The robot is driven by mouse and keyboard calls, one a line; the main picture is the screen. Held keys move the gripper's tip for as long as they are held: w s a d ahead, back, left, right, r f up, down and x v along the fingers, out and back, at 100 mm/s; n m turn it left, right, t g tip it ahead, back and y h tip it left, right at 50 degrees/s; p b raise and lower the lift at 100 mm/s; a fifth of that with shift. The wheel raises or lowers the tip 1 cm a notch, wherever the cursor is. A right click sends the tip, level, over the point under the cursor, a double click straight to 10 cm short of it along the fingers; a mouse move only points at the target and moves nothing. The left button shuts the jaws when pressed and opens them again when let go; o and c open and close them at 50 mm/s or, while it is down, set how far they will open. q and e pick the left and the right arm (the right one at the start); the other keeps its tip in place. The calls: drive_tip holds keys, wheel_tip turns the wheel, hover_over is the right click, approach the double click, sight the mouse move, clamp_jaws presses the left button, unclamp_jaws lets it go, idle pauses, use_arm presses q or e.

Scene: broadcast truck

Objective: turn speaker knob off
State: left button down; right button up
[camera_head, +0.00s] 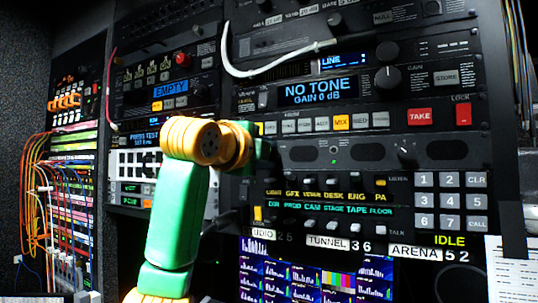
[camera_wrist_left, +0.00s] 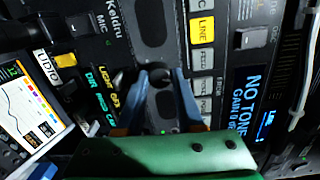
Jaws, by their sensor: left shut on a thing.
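My left arm comes up from the bottom left in the head view, and the left gripper (camera_head: 264,153) reaches the left end of the speaker panel (camera_head: 335,154). In the left wrist view the two blue-grey fingers of the left gripper (camera_wrist_left: 161,88) stand on either side of a small dark round knob (camera_wrist_left: 165,104) on the panel. They are closed on it. Its pointer mark is not clear. The head view hides this knob behind the gripper. The right gripper is in neither view.
Another knob (camera_head: 405,151) sits at the panel's right end. Above is a row of buttons (camera_head: 341,122); below are small switches (camera_head: 331,185) and a keypad (camera_head: 448,200). A white cable (camera_head: 275,68) hangs across the upper rack. Orange cables (camera_head: 38,190) hang at left.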

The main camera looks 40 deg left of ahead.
use_arm(q)
drive_tip(key=shift+f+n+h+b, duration=0.15)
drive_tip(key=shift+n+h+b, duration=0.2)
drive_tip(key=shift+n, duration=6.85)
drive_tip(key=shift+f+n+h+b, duration=0.1)
drive_tip(key=shift+n+h+b, duration=0.2)
drive_tip(key=shift+n, duration=6.9)
drive_tip(key=shift+t, duration=0.3)
drive_tip(key=c, duration=0.5)
unclamp_jaws()
drive_tip(key=shift+s, duration=0.1)
drive_tip(key=shift+c, duration=0.2)
drive_tip(key=shift+s+r, duration=0.1)
